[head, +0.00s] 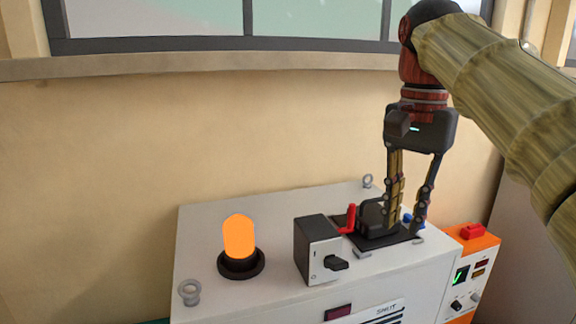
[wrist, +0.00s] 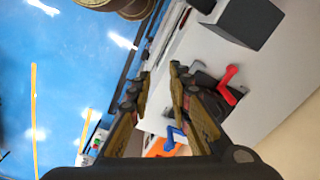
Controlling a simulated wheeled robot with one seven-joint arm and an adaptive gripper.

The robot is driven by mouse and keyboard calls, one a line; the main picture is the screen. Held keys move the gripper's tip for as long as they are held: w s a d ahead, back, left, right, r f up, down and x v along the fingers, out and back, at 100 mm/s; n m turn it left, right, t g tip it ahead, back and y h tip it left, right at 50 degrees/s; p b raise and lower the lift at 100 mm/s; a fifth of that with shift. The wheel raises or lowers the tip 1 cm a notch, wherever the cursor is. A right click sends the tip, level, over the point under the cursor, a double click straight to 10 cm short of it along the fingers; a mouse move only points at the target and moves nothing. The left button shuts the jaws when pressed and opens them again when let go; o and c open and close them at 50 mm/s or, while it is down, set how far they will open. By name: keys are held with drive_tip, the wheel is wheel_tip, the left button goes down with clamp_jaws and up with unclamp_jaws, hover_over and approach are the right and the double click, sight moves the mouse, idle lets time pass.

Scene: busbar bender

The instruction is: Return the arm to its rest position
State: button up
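My gripper (head: 405,220) points straight down over the right part of a white machine cabinet (head: 215,225). Its two fingers are apart and nothing shows between them; the gap also shows in the wrist view (wrist: 160,77). In the head view the fingers overlap a black device (head: 372,216) with a red lever (head: 349,219) and a blue part (head: 407,218). I cannot tell whether the fingertips touch it.
A lit orange lamp (head: 239,238) and a black switch box (head: 316,249) stand on the cabinet. Lifting rings (head: 189,292) stick up from its top. An orange and white unit (head: 470,270) with a red button stands at the right. A wall and window ledge (head: 200,66) are behind.

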drive_tip(key=s+f+n+t, duration=0.25)
drive_tip(key=s+f, duration=0.25)
drive_tip(key=f, duration=0.5)
drive_tip(key=s+f+n+t, duration=0.1)
drive_tip(key=s+f+n, duration=0.25)
drive_tip(key=f, duration=0.65)
drive_tip(key=s+f+n+t, duration=0.25)
drive_tip(key=s+f, duration=0.35)
drive_tip(key=f, duration=0.4)
wheel_tip(320, 180, down, 33)
drive_tip(key=b, duration=3.3)
drive_tip(key=shift+w+b, duration=0.4)
drive_tip(key=shift+w, duration=0.05)
drive_tip(key=shift+o, duration=1)
drive_tip(key=shift+f, duration=0.15)
